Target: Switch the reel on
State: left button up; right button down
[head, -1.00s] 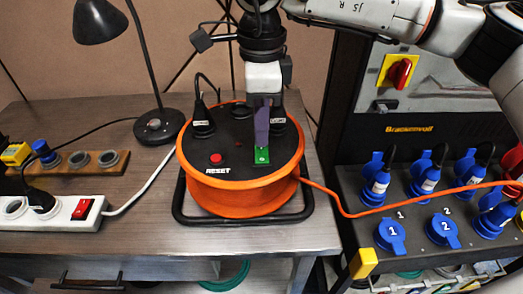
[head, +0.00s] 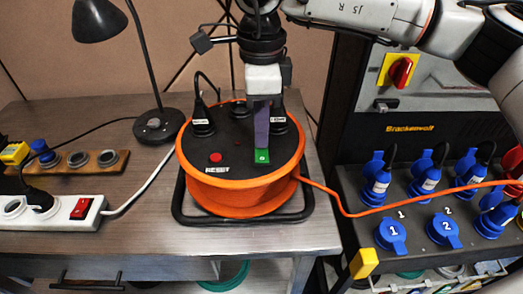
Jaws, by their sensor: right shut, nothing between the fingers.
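The orange cable reel (head: 240,190) with a black top stands on the wooden table in a black tube frame. On its top are a red button (head: 215,157) beside the word RESET, and a green switch (head: 263,155) marked with a small sign. Two black plugs sit in its sockets, one at the left (head: 202,122) and one partly behind my gripper. My right gripper (head: 262,147) points down from above, shut and empty. Its fingertips are right at the back edge of the green switch; I cannot tell whether they touch it. My left gripper is not in view.
A black desk lamp (head: 155,125) and a white power strip (head: 75,210) with a red switch stand left of the reel. An orange cable runs right to a black distribution box (head: 360,200) with blue sockets. Bare table lies in front of the reel.

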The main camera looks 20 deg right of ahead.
jog(key=shift+f+b, duration=0.3)
jog(key=shift+f, duration=0.1)
jog(key=shift+r+p, duration=1.1)
jog(key=shift+r, duration=0.5)
notch_tip(320, 180, up, 4)
jog(key=shift+f+p, duration=0.1)
jog(key=shift+p, duration=1.15)
